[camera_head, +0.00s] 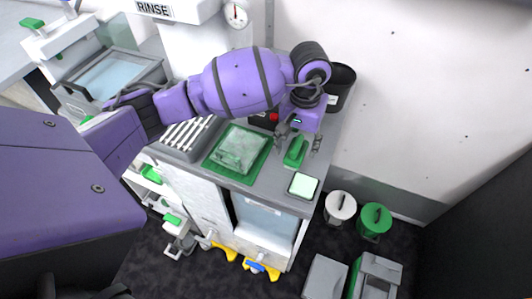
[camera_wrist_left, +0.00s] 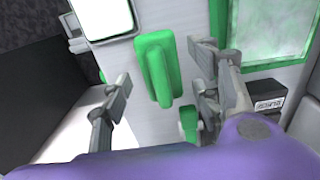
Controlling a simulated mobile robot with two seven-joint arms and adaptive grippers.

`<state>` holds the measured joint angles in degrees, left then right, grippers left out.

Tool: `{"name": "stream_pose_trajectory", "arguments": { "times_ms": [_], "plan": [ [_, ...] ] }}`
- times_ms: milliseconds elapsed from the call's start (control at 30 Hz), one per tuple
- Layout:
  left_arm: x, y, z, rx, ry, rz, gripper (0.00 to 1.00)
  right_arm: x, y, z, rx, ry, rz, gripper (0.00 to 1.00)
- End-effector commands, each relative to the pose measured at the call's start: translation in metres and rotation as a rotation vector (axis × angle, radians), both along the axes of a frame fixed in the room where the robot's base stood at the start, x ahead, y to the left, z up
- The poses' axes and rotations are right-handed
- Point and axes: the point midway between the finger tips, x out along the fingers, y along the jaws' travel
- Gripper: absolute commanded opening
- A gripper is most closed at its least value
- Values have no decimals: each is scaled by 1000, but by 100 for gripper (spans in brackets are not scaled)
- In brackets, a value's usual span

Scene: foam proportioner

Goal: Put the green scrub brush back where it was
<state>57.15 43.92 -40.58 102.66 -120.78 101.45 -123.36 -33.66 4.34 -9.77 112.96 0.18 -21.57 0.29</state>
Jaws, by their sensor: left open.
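The green scrub brush (camera_head: 295,152) lies on the grey counter, between a green-rimmed tray and a small pale pad. In the left wrist view the brush (camera_wrist_left: 158,68) shows as a green block with a raised handle. My left gripper (camera_head: 299,137) is over the brush, pointing down, with its fingers spread. In the wrist view one finger of the left gripper (camera_wrist_left: 162,70) is on each side of the brush, with gaps visible; I cannot tell their height above the counter. The right gripper is not in view.
The green tray (camera_head: 209,161) holds a clear bag. The pale pad (camera_head: 303,185) lies near the counter's front corner. A black bin (camera_head: 340,88) stands behind the gripper. A dark labelled box (camera_wrist_left: 266,92) is close by. White (camera_head: 340,206) and green (camera_head: 375,219) buckets stand on the floor.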

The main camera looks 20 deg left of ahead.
Motion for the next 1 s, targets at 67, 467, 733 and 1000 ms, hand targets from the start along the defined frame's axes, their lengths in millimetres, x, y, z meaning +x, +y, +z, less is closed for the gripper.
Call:
{"name": "stream_pose_trajectory", "arguments": {
  "times_ms": [67,467,733,1000],
  "plan": [
    [3,0,20,0,-8,-4,57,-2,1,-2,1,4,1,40],
    [1,0,90,1,-3,-2,57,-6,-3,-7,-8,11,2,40],
    [0,-1,98,0,-1,-1,57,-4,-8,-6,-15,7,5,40],
    [0,0,98,0,-1,-1,57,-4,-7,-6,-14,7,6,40]
  ]
}}
